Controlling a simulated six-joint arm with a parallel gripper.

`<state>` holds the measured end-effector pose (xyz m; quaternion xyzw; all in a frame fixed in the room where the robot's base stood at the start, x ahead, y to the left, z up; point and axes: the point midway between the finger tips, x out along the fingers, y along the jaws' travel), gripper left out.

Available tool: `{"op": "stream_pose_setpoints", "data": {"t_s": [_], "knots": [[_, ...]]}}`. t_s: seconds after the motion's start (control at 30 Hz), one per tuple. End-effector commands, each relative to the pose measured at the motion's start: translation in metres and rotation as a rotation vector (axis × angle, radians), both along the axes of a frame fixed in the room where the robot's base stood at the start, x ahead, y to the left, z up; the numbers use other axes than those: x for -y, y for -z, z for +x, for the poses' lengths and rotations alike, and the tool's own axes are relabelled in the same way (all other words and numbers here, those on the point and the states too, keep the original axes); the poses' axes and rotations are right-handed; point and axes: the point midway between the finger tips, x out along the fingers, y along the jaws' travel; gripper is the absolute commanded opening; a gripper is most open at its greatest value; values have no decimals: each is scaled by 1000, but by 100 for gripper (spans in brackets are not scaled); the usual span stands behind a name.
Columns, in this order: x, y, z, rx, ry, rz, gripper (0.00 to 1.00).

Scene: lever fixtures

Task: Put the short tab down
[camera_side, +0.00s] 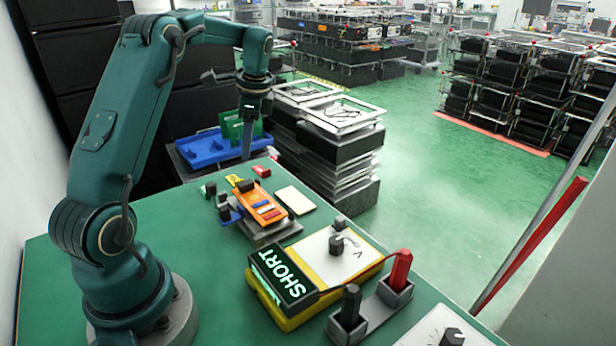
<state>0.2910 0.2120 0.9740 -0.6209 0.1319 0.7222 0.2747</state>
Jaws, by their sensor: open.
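An orange board (262,208) with blue and red parts lies on a grey fixture (268,235) nearer the camera than my gripper. Small dark lever or clamp pieces (223,197) stand at the fixture's left side, and another dark piece (246,186) is at its far end. I cannot tell which of these is the short tab, or whether it is up or down.
A green board (234,132) stands upright by the tray, partly behind my gripper. A yellow meter (340,286) with a screen (283,271) reading "SHORT" stands in front. A grey holder (372,312) carries red and black probes. A cream pad (295,200) lies right of the fixture.

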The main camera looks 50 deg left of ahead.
Motion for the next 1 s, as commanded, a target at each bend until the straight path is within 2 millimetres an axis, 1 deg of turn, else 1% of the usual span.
{"op": "stream_pose_setpoints", "data": {"t_s": [0.03, 0.1, 0.27, 0.37, 0.4, 0.47, 0.53, 0.7, 0.8, 1.0], "knots": [[-6, -5, 0, 74, -94, -55, 41], [-11, -13, 4, 176, -203, -124, 41], [-27, -37, 13, 384, -412, -245, 41], [-41, -55, 17, 507, -529, -304, 41], [-45, -58, 18, 544, -563, -324, 41], [-41, -39, 19, 524, -549, -326, 41], [-40, -25, 18, 523, -547, -324, 41], [-39, 20, 19, 520, -545, -326, 41], [-39, 42, 19, 521, -543, -324, 41], [-40, 63, 23, 523, -540, -322, 41]]}}
